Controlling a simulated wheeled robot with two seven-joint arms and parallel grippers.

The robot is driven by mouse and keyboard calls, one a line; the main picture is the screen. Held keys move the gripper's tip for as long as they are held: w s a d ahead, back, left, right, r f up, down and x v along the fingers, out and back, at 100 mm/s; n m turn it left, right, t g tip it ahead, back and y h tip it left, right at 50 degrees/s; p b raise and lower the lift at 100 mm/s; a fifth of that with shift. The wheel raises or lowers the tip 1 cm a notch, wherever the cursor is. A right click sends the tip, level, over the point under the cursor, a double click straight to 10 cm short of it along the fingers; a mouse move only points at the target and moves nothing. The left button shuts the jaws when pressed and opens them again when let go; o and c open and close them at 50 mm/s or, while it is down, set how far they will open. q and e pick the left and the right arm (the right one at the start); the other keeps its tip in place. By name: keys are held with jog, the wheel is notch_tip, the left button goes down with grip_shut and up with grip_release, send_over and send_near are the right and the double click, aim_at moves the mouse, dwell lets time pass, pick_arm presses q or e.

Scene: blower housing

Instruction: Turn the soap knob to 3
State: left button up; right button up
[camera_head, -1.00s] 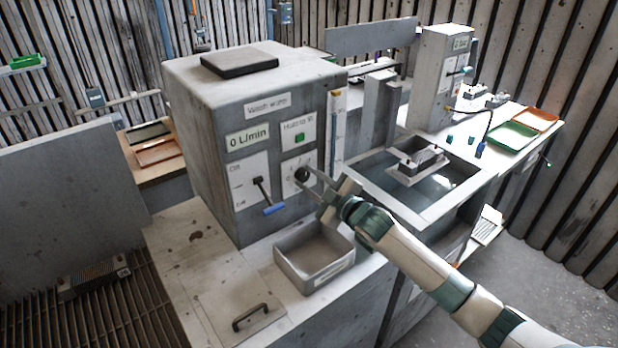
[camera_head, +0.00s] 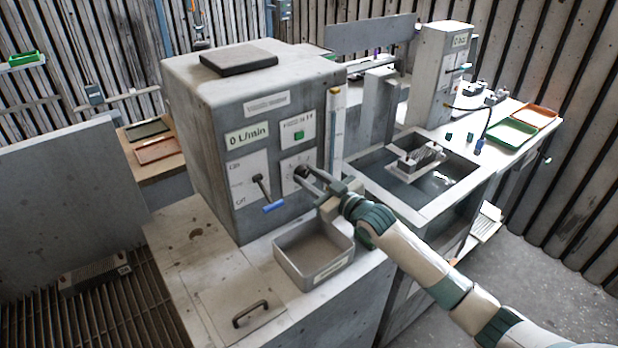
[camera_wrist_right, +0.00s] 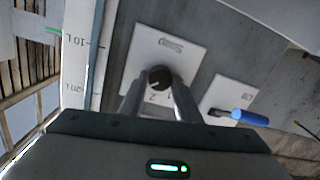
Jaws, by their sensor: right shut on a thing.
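The soap knob (camera_head: 301,172) is a small black round knob on a white plate (camera_wrist_right: 178,50) on the front of the grey machine. In the right wrist view, the knob (camera_wrist_right: 160,77) has the numbers 1 and 2 showing beside it, and the plate's label appears upside down. My right gripper (camera_head: 309,178) reaches it from the right. Its two fingers (camera_wrist_right: 158,88) are closed on the knob's sides. The knob's pointer is too small to read, and the fingers hide part of the dial. My left gripper is not in view.
A lever with a blue handle (camera_head: 273,207) sticks out left of the knob, close to my fingers. A grey open bin (camera_head: 314,277) stands below. A water basin (camera_head: 465,172) lies to the right. The display reads 0 L/min (camera_head: 247,136).

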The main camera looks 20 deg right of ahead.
jog(key=shift+f, duration=0.1)
jog(key=o, duration=1.1)
jog(key=shift+c, duration=0.2)
jog(key=f+b+v, duration=0.1)
jog(key=b+v, duration=0.4)
jog(key=v, duration=1.2)
jog(key=shift+s+r, duration=0.2)
jog(key=shift+r, duration=0.3)
jog(key=shift+d, duration=0.1)
